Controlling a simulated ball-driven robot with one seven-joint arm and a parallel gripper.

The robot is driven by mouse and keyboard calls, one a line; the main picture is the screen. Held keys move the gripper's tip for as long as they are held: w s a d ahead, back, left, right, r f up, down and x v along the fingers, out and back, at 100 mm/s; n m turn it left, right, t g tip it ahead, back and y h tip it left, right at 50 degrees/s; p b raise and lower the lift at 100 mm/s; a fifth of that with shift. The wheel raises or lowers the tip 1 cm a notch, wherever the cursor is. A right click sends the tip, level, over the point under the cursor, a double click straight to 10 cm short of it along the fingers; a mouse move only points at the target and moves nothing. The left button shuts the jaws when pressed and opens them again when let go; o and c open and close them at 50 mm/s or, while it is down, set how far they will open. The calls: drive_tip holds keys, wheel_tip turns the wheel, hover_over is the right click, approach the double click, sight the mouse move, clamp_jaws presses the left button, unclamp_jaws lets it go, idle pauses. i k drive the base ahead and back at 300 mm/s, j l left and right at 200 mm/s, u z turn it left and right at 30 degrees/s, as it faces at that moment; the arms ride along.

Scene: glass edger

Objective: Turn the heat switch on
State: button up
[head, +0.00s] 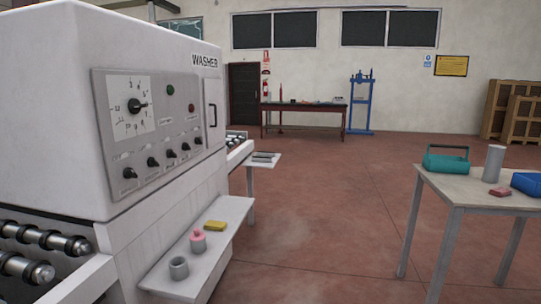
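A white washer machine (60,110) fills the left of the head view, with a grey control panel (160,135) on its front. The panel has a large dial (134,106) with a black knob, a green button (170,90) and a red button (192,107). A row of several black switches (153,162) runs along its lower part. Their labels are too small to read, so I cannot tell which one is the heat switch. My gripper is not in view.
A shelf (215,250) juts from the machine, holding a grey cup (178,268), a pink item (198,241) and a yellow block (215,226). A table (455,190) with a teal case (446,159) stands at right. Open floor (320,220) lies between.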

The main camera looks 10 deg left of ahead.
sight(185, 147)
drive_tip(key=i+l, duration=0.1)
drive_tip(key=i, duration=1.75)
drive_tip(key=l+z, duration=0.05)
